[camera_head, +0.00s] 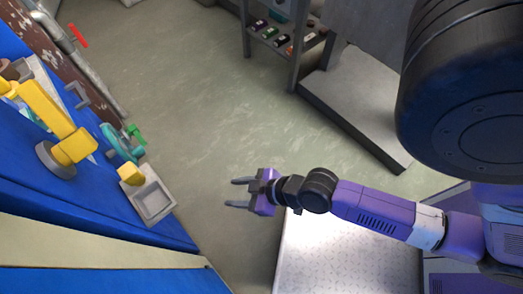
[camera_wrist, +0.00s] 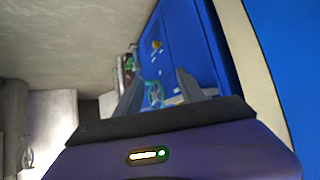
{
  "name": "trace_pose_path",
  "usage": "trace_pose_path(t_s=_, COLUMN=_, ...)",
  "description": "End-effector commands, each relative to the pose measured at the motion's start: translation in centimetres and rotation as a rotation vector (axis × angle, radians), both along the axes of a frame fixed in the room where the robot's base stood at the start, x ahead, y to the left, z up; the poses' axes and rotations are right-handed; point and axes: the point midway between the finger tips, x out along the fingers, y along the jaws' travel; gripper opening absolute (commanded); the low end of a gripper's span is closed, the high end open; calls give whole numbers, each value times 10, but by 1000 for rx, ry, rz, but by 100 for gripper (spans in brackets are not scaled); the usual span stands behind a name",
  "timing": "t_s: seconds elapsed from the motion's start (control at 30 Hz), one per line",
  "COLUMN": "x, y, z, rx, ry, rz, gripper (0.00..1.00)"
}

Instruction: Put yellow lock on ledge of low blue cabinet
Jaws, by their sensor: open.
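A small yellow piece (camera_head: 131,174), possibly the lock, sits at the edge of a grey tray-like holder (camera_head: 152,201) on the blue cabinet (camera_head: 100,202) at the left. I cannot tell its exact shape. A larger yellow angled part (camera_head: 45,105) is on the same blue surface. My gripper (camera_head: 237,193) is open and empty, to the right of the cabinet, fingers pointing left at it. In the wrist view, the open fingers (camera_wrist: 158,92) frame blue panels (camera_wrist: 188,42) with a small yellow spot (camera_wrist: 156,44).
A teal and green valve-like part (camera_head: 122,140) is on the blue surface. A cream strip (camera_head: 90,238) runs along the lower left. A shelf with small items (camera_head: 283,36) and a grey platform (camera_head: 355,105) stand behind. Open floor (camera_head: 200,90) lies between.

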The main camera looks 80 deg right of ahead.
Motion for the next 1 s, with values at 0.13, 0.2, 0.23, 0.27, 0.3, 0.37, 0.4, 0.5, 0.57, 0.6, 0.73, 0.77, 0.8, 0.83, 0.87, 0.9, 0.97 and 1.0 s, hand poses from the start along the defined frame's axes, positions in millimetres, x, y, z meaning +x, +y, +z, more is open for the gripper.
trace_pose_path(t_s=0.13, x=-39, y=5, z=62, rx=-40, ry=-127, rz=-37, gripper=47)
trace_pose_path(t_s=0.2, x=-51, y=9, z=94, rx=-42, ry=-195, rz=-38, gripper=47)
trace_pose_path(t_s=0.23, x=-55, y=11, z=108, rx=-41, ry=-225, rz=-34, gripper=47)
trace_pose_path(t_s=0.27, x=-58, y=13, z=121, rx=-38, ry=-253, rz=-30, gripper=47)
trace_pose_path(t_s=0.3, x=-63, y=17, z=137, rx=-33, ry=-286, rz=-22, gripper=47)
trace_pose_path(t_s=0.37, x=-68, y=21, z=157, rx=-23, ry=-328, rz=-11, gripper=47)
trace_pose_path(t_s=0.4, x=-70, y=23, z=168, rx=-17, ry=-351, rz=-3, gripper=47)
trace_pose_path(t_s=0.5, x=-73, y=28, z=186, rx=-4, ry=-389, rz=10, gripper=47)
trace_pose_path(t_s=0.57, x=-74, y=29, z=191, rx=-1, ry=-399, rz=14, gripper=47)
trace_pose_path(t_s=0.6, x=-74, y=29, z=192, rx=0, ry=-402, rz=16, gripper=47)
trace_pose_path(t_s=0.73, x=-74, y=29, z=192, rx=0, ry=-404, rz=14, gripper=47)
trace_pose_path(t_s=0.77, x=-74, y=29, z=192, rx=0, ry=-403, rz=14, gripper=47)
trace_pose_path(t_s=0.8, x=-74, y=29, z=192, rx=0, ry=-403, rz=14, gripper=47)
trace_pose_path(t_s=0.83, x=-74, y=29, z=192, rx=0, ry=-403, rz=14, gripper=47)
trace_pose_path(t_s=0.87, x=-74, y=29, z=193, rx=0, ry=-403, rz=14, gripper=47)
trace_pose_path(t_s=0.9, x=-74, y=29, z=194, rx=0, ry=-403, rz=14, gripper=47)
trace_pose_path(t_s=0.97, x=-74, y=29, z=199, rx=0, ry=-402, rz=14, gripper=47)
trace_pose_path(t_s=1.0, x=-74, y=29, z=204, rx=0, ry=-402, rz=14, gripper=47)
